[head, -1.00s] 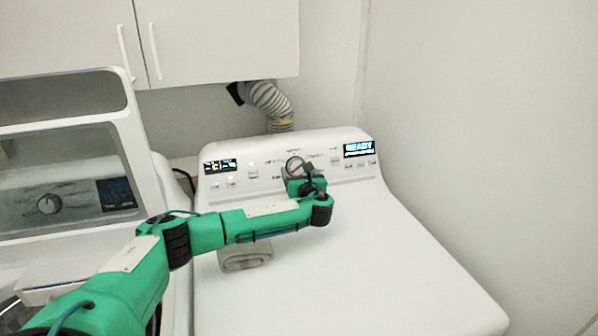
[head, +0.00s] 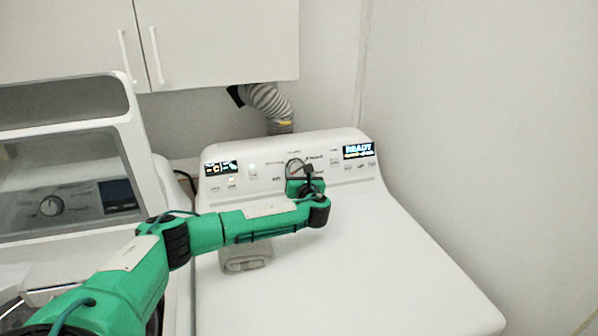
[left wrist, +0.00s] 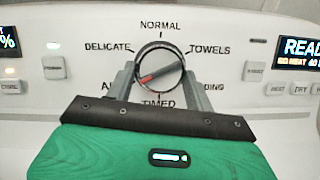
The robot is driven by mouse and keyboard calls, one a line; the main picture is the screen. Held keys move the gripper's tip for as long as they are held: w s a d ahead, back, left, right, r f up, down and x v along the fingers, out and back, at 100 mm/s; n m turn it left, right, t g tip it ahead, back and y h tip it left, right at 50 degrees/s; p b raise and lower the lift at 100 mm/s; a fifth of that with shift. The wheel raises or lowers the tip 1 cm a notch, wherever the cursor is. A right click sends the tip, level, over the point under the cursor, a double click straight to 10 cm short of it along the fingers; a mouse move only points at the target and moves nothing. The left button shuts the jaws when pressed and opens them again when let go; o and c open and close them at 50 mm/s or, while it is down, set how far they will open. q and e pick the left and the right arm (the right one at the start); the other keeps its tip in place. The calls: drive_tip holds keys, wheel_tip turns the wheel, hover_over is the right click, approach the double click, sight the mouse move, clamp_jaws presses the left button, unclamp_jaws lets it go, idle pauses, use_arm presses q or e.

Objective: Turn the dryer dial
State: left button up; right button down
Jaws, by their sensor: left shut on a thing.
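The dryer dial (left wrist: 160,70) is a round knob with a dark rim and a red pointer line, set in the white control panel. In the left wrist view the pointer lies slanted, one end toward TOWELS at upper right and the other toward lower left. My left gripper (left wrist: 160,88) has one grey finger on each side of the dial and is shut on it; the dial's lower edge is partly hidden. In the head view the dial (head: 294,168) shows just above my left gripper (head: 298,178). My right gripper is not in view.
The white dryer (head: 350,260) has a READY display (head: 359,150) at the panel's right and small buttons along the panel. A washer with a raised lid (head: 70,165) stands at left. Cabinets (head: 220,45) hang above. A wall (head: 480,120) is at right.

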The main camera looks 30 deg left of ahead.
use_arm(q)
drive_tip(key=m+h+p, duration=0.1)
drive_tip(key=m+p, duration=0.3)
drive_tip(key=p, duration=0.1)
drive_tip(key=m+t+h+p, duration=0.1)
drive_tip(key=m+p, duration=0.2)
drive_tip(key=p, duration=0.3)
drive_tip(key=r+m+h+p, duration=0.1)
drive_tip(key=m+h+p, duration=0.1)
drive_tip(key=m+p, duration=0.2)
drive_tip(key=shift+s+a+m+t+p, duration=0.3)
drive_tip(key=shift+p, duration=0.45)
drive_tip(key=shift+f+m+h+p, duration=0.2)
drive_tip(key=shift+m+h+p, duration=0.3)
drive_tip(key=shift+m+p, duration=0.5)
drive_tip(key=o, duration=1)
drive_tip(key=shift+c, duration=0.2)
drive_tip(key=shift+s+d, duration=0.3)
drive_tip(key=shift+s, duration=0.25)
drive_tip(key=b+v, duration=0.3)
drive_tip(key=v, duration=0.9)
drive_tip(key=shift+s+d+r, duration=0.15)
drive_tip(key=shift+d+r, duration=0.05)
